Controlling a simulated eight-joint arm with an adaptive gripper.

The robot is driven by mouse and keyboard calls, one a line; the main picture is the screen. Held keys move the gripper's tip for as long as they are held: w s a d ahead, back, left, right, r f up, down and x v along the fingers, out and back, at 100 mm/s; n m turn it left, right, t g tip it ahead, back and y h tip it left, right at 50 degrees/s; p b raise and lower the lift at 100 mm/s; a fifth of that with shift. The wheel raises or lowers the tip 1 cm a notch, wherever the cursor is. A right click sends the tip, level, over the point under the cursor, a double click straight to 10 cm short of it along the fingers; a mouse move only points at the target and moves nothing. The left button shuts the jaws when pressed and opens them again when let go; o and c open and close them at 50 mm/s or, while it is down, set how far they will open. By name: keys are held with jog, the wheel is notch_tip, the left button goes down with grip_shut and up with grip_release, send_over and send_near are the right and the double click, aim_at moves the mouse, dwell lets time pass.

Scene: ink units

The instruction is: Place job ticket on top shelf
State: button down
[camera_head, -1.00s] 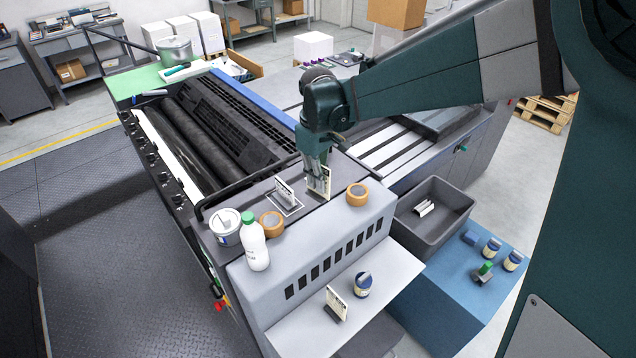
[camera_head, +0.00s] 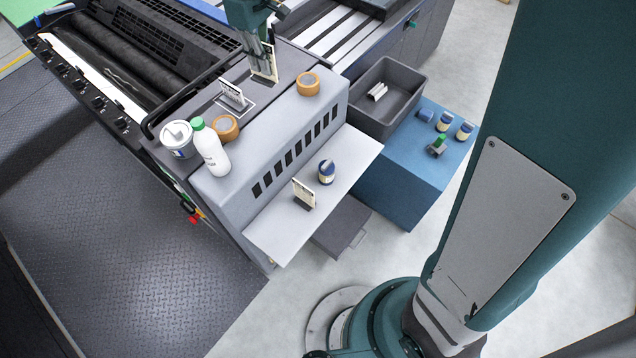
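A cream, dark-printed job ticket (camera_head: 270,66) is at my gripper (camera_head: 261,62), above the back of the grey top surface (camera_head: 270,103) of the ink unit. The fingers overlap the ticket's upper left part and look closed on it. Whether its lower edge touches the surface, I cannot tell. A second ticket-like card (camera_head: 232,94) stands in a small grey holder inside a white outline on the same top surface. A third card (camera_head: 303,193) stands in a dark holder on the lower pale shelf (camera_head: 345,158).
Tape rolls (camera_head: 307,83) (camera_head: 225,127), a white tub (camera_head: 177,139) and a green-capped bottle (camera_head: 210,147) stand on the top surface. A blue-labelled jar (camera_head: 327,171) is on the lower shelf. A grey bin (camera_head: 388,72) and blue cabinet (camera_head: 408,165) lie to the right.

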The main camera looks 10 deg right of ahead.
jog(key=s+d+b, duration=0.1)
jog(key=d+b, duration=0.4)
jog(key=d, duration=0.7)
jog(key=m+b, duration=0.2)
jog(key=b, duration=0.4)
send_over(349, 160)
notch_tip(349, 160, down, 27)
jog(key=shift+r, duration=0.15)
jog(key=shift+w, duration=0.1)
jog(key=shift+f+b, duration=0.5)
jog(key=shift+f, duration=2.4)
jog(key=shift+f, duration=0.1)
jog(key=shift+f+b, duration=0.35)
jog(key=shift+f, duration=1.65)
